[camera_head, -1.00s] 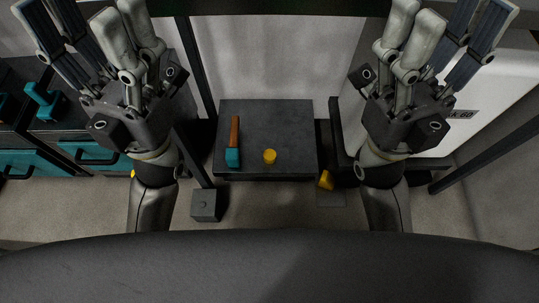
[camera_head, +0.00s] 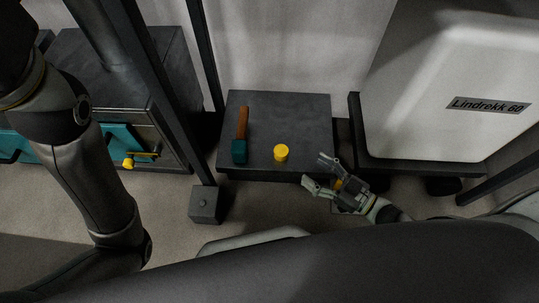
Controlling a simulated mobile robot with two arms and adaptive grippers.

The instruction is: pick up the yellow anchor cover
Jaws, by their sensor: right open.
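A small yellow piece, which looks like the anchor cover (camera_head: 338,184), is low at the right front corner of the dark platform. My right gripper (camera_head: 316,172) is right over it and hides most of it; only a bit of yellow shows among the gripper's parts. The gripper's fingers are spread open and point left, near the platform's front edge. Whether they touch the yellow piece cannot be told. My left arm comes in at the left, but its gripper is out of the picture.
A yellow cylinder (camera_head: 281,153) and a hammer with a teal head (camera_head: 239,151) are on the dark platform (camera_head: 305,112). A grey block (camera_head: 206,204) is at the left post's foot. A white hopper (camera_head: 440,80) stands at right, a teal-fronted cabinet (camera_head: 123,140) at left.

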